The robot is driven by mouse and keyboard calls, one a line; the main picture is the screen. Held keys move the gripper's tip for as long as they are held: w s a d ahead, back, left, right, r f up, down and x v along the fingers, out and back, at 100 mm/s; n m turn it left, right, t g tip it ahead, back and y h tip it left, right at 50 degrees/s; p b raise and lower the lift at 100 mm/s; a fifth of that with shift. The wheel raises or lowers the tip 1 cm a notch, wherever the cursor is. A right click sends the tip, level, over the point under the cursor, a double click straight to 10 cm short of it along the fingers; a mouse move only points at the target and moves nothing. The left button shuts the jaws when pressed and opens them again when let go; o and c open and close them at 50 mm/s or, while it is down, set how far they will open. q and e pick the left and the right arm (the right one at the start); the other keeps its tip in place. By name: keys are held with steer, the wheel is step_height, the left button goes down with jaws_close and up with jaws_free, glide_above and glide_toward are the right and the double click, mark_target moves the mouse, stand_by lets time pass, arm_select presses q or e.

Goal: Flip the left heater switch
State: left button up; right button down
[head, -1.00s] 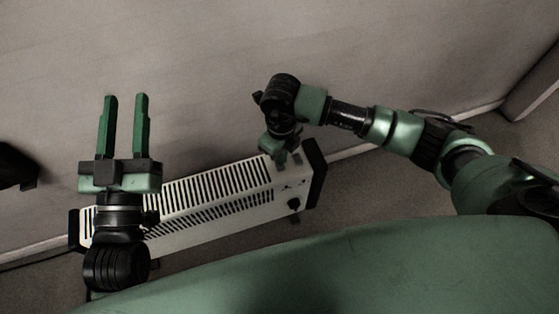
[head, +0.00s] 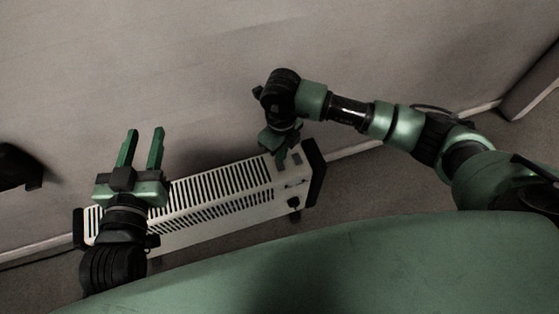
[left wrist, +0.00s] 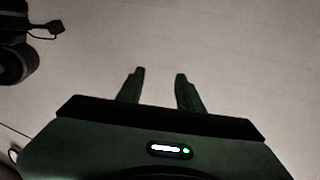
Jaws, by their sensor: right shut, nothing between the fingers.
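The heater (head: 220,199) is a long white slotted unit with black end caps, standing along the wall in the head view. Its control panel with small switches (head: 291,184) and a dark knob (head: 293,203) is at the right end. The switches are too small to read. My right gripper (head: 282,158) is shut, pointing down at the heater's top right end, just beside the panel. I cannot tell whether it touches. My left gripper (head: 143,148) is open and empty, above the heater's left end. Its two fingers also show in the left wrist view (left wrist: 159,88).
A dark object (head: 18,167) is at the left edge of the head view. A dark object with a cable (left wrist: 20,45) is at the upper left of the left wrist view. The wall (head: 200,70) behind the heater is bare. A dark box-like edge (head: 530,85) is at the right.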

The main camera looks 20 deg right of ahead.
steer(key=shift+r+p, duration=0.35)
steer(key=shift+r, duration=0.2)
steer(key=shift+r+p, duration=0.4)
steer(key=shift+r, duration=0.1)
arm_select(q)
step_height(320, 180, down, 7)
steer(key=s+a+g+y, duration=0.1)
steer(key=s+g, duration=0.2)
steer(key=g, duration=0.1)
steer(key=shift+a, duration=0.35)
steer(key=shift+r, duration=0.1)
